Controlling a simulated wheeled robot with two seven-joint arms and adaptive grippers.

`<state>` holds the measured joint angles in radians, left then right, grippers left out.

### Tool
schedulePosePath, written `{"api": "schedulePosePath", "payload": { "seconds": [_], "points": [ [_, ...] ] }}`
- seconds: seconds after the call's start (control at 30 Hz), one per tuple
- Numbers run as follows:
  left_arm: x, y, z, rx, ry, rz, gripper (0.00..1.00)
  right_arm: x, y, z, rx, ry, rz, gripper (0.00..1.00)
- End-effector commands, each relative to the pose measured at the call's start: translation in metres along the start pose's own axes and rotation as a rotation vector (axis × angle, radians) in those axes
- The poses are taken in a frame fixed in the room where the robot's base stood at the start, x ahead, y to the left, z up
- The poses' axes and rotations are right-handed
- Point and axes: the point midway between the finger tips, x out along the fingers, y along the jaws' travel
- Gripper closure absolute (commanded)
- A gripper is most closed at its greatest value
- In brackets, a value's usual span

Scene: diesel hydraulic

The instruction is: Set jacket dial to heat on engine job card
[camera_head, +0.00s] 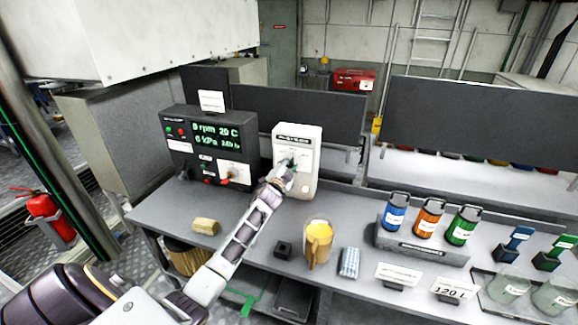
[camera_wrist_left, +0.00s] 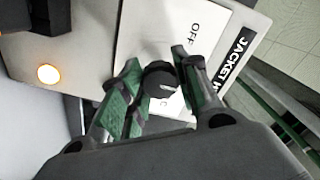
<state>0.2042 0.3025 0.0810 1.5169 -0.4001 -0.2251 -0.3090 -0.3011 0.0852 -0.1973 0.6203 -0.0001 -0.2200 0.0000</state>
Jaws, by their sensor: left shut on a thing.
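The jacket dial is a dark round knob (camera_wrist_left: 160,80) on the white jacket box (camera_head: 311,138); it shows between my fingers in the left wrist view. The label beside it reads "OFF" and "JACKET"; the rest of the lettering is cut off or covered. In the head view my left gripper (camera_head: 288,168) is at the box's front face and covers most of the dial. In the left wrist view its green-padded fingers are shut on the dial from both sides. I cannot read the pointer's setting. A small white card (camera_head: 211,100) stands above the black panel, its text unreadable. My right gripper is not in view.
The black display panel (camera_head: 210,147) stands left of the box. My left arm crosses the bench front.

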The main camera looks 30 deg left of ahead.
Motion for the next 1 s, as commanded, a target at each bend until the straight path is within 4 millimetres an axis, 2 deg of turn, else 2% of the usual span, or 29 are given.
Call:
{"api": "schedulePosePath", "payload": {
  "seconds": [0.37, 0.4, 0.57, 1.0],
  "points": [
    [0.000, 0.001, 0.000, 0.005, 0.001, 0.001, 0.92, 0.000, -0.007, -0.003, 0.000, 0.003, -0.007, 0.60],
    [0.000, 0.001, 0.000, 0.005, 0.001, 0.001, 0.64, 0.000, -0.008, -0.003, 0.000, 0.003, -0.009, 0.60],
    [0.000, 0.001, 0.000, 0.004, 0.000, 0.001, 0.45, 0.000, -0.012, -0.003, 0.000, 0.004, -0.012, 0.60],
    [-0.002, 0.000, 0.000, 0.004, 0.000, 0.000, 0.45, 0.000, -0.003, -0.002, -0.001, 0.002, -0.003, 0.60]
  ]
}}
